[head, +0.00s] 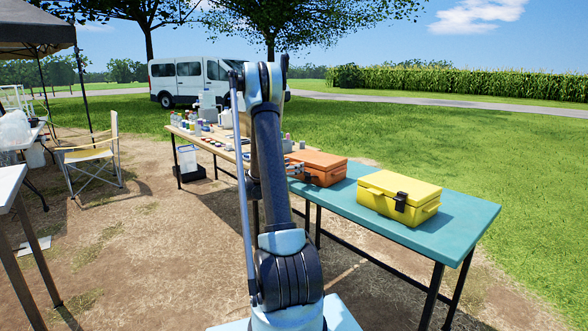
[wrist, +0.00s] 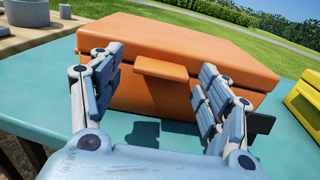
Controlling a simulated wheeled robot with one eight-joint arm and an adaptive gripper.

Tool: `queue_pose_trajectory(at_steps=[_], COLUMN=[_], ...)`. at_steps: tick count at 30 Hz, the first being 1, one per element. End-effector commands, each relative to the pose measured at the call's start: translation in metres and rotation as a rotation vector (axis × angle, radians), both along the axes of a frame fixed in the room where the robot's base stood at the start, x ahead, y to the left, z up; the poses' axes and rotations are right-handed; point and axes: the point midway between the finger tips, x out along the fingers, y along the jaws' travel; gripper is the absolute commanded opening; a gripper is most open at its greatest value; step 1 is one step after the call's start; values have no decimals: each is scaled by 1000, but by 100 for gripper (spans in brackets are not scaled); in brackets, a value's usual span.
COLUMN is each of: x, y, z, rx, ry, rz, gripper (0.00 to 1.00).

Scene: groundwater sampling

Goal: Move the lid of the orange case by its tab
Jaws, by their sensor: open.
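The orange case (head: 322,173) stands on the teal table, with its lid closed down or nearly so. In the wrist view the lid (wrist: 190,45) fills the middle, and its tab (wrist: 161,69) juts out from the front edge. My gripper (wrist: 158,85) is open in front of the case, one finger to each side of the tab. The fingers look apart from the tab, and nothing is between them but the tab's region. In the head view my arm hides part of the gripper and the case's left side.
A yellow case (head: 398,197) stands to the right on the teal table (head: 455,222); its edge shows in the wrist view (wrist: 305,100). A wooden table (head: 215,137) with bottles and jars adjoins at the left. A folding chair (head: 91,158) stands farther left.

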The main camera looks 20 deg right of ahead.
Motion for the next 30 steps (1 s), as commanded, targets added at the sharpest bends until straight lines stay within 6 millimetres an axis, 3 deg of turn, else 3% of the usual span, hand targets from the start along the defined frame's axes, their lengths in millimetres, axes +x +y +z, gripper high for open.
queue_pose_trajectory(at_steps=[13, 14, 22, 30], x=[5, 5, 5, 7], y=[-10, -10, -10, -3], z=[0, 0, 0, 3], rx=[0, 0, 0, 14], ry=[0, 0, 0, 6], rz=[0, 0, 0, 7], gripper=[70, 68, 7, 6])
